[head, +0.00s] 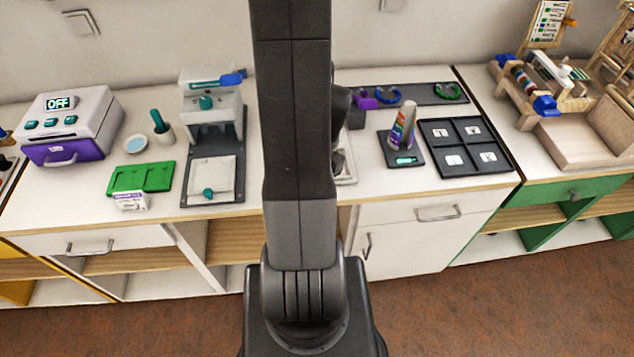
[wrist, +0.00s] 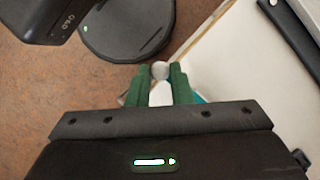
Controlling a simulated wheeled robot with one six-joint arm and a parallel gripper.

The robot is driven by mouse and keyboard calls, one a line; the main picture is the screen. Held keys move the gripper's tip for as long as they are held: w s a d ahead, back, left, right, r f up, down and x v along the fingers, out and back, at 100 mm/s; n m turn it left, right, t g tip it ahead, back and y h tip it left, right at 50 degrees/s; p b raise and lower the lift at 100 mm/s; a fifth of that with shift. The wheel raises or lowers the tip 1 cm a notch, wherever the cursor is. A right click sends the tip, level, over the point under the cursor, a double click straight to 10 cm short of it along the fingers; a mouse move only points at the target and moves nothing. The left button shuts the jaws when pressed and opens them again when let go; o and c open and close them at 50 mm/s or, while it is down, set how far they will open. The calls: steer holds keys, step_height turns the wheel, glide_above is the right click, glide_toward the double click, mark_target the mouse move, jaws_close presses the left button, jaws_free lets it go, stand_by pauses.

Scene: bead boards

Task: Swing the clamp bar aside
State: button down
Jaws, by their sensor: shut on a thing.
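A teal bar with a blue end (head: 217,82), which looks like the clamp bar, lies across the upper part of a white stand (head: 212,112) on the counter, left of my arm. A white plate with a teal knob (head: 209,179) sits on the stand's dark base. My gripper (wrist: 160,76) shows in the wrist view with its green fingers shut on a small pale rounded thing (wrist: 160,70). Something white and teal shows below, between and beside the fingers; I cannot tell what it is. In the head view my arm hides most of the gripper.
The counter's front edge (wrist: 205,30) is close to my gripper in the wrist view. A purple and white machine (head: 70,127) and a green tray (head: 141,178) stand left. A bottle (head: 403,125) and a dark divided tray (head: 465,147) stand right of my arm.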

steer(key=shift+a+m, duration=0.25)
steer(key=shift+m, duration=0.05)
stand_by(0.4)
steer(key=c, duration=1.3)
jaws_free()
steer(key=shift+a, duration=0.1)
steer(key=shift+r, duration=0.1)
steer(key=v, duration=1.3)
steer(key=shift+d+r, duration=0.25)
steer(key=shift+r, duration=0.05)
